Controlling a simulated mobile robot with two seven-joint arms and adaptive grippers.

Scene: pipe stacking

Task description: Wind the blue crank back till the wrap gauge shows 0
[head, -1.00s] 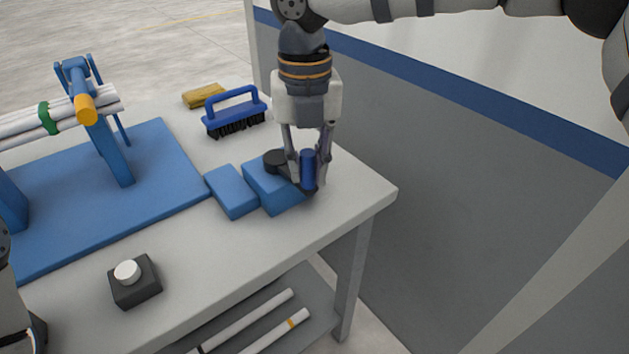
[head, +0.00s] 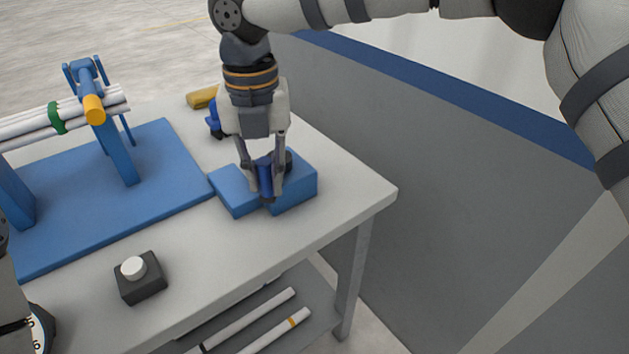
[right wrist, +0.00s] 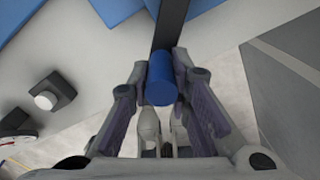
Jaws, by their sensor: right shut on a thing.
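My right gripper (head: 262,182) is shut on the upright blue handle (head: 265,177) of the crank, above the blue crank box (head: 298,187). The dark round hub (head: 286,161) shows just right of the fingers. In the right wrist view the handle (right wrist: 161,78) stands between the fingers, with a dark crank arm (right wrist: 170,28) running up from it. A white round dial (right wrist: 14,146), perhaps the wrap gauge, is cut off at the left edge there; its reading is not legible. A grey part of my left arm shows at the head view's left edge; its jaws cannot be made out.
A blue stand (head: 118,150) holds several white pipes (head: 25,129) with a green band (head: 56,117). A dark block with a white button (head: 133,267) sits near the front edge. A brush (head: 213,120) is partly hidden behind my gripper. Pipes lie on the lower shelf.

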